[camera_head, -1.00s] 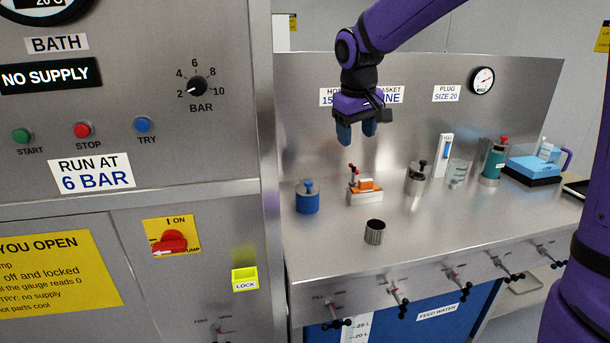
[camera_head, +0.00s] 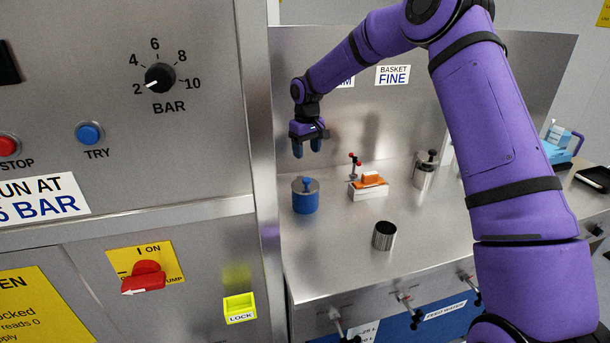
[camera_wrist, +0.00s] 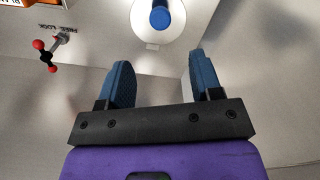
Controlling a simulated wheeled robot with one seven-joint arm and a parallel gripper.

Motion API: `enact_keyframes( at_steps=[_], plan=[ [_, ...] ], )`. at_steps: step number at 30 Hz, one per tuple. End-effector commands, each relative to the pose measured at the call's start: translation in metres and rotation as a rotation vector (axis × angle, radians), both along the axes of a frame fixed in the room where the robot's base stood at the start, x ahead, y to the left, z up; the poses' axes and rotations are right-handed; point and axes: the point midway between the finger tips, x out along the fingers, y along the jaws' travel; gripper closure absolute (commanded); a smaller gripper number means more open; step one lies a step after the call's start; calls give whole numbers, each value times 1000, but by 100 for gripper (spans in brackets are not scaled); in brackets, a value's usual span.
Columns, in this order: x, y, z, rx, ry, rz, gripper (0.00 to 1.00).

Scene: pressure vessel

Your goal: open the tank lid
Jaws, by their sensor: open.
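A blue tank (camera_head: 305,199) with a grey metal lid (camera_head: 305,185) and a blue knob on top stands on the steel counter, near the panel at left. My gripper (camera_head: 307,150) is above the tank, pointing down, open and empty, with a clear gap to the knob. In the wrist view the two blue fingers of my gripper (camera_wrist: 160,85) are apart. The round lid with its blue knob (camera_wrist: 160,17) shows beyond the fingertips, at the top edge, partly cut off.
A small fixture with an orange piece (camera_head: 372,180) and a red-and-black handle (camera_head: 354,165) sits right of the tank. An open metal cup (camera_head: 384,236) stands in front. A steel canister (camera_head: 425,170) stands farther right. The steel panel (camera_head: 180,110) rises close on the left.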

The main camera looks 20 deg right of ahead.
Motion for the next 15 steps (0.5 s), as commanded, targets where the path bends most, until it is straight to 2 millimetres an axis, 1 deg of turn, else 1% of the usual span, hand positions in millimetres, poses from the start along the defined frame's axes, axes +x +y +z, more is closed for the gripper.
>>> enact_keyframes(
  at_steps=[5,12,15],
  plan=[
    [-1,0,-23,-1,4,0,41],
    [-1,0,-66,0,4,0,41],
    [-1,0,-80,0,2,1,41]
  ],
)
